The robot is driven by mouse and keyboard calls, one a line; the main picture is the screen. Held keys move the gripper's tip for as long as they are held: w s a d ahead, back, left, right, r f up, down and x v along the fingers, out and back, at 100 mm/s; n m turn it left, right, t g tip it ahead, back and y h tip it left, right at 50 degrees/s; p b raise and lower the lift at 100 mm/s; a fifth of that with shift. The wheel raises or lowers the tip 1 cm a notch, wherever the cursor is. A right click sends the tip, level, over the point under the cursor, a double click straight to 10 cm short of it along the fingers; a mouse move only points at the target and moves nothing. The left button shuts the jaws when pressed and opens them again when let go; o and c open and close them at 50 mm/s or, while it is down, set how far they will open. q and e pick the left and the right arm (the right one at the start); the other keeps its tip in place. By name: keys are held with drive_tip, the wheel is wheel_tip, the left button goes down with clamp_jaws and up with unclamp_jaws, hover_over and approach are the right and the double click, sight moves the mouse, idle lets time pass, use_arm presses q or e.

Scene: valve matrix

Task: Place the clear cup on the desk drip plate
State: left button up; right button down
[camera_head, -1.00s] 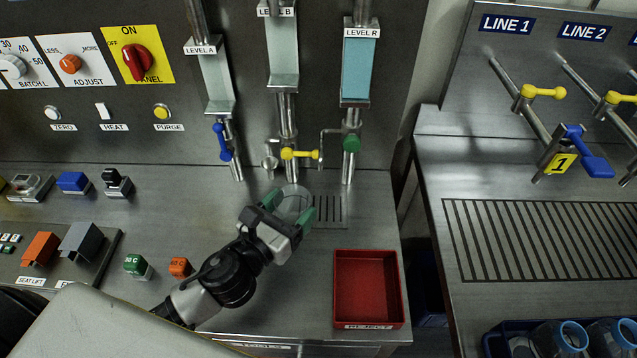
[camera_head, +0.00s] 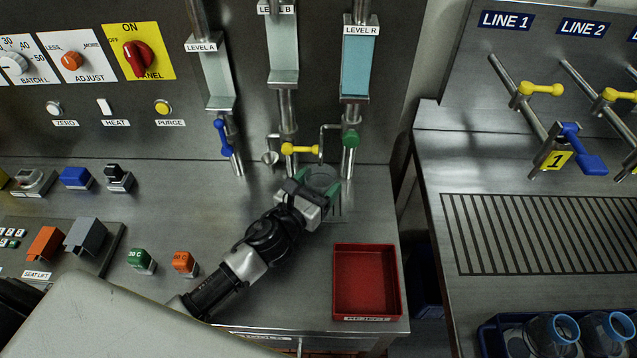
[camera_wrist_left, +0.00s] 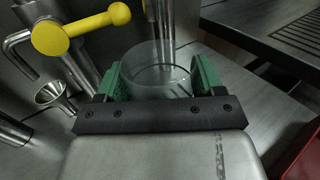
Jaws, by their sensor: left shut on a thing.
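The clear cup (camera_head: 321,180) is between the green fingertips of my left gripper (camera_head: 318,184), over the back right of the left desk. In the left wrist view the cup (camera_wrist_left: 158,72) is upright, with the green fingers of the left gripper (camera_wrist_left: 157,80) shut on its two sides. The slotted drip plate (camera_head: 338,209) lies in the desk at the cup, mostly hidden by the gripper. I cannot tell whether the cup's base touches it. My right gripper is not in view.
Pipes with a yellow valve (camera_head: 300,149), a green valve (camera_head: 350,139) and a blue valve (camera_head: 223,136) stand behind the cup. A small metal funnel (camera_wrist_left: 50,94) is at the left. A red reject tray (camera_head: 366,283) lies at the front right.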

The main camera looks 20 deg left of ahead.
use_arm(q)
drive_tip(key=o, duration=0.9)
drive_tip(key=shift+f, duration=0.1)
drive_tip(key=shift+s, duration=0.1)
drive_tip(key=b+v, duration=0.2)
drive_tip(key=v, duration=0.8)
drive_tip(key=shift+s+a+b, duration=0.15)
drive_tip(key=shift+s+b, duration=0.2)
drive_tip(key=shift+s+a, duration=0.2)
drive_tip(key=shift+s, duration=0.3)
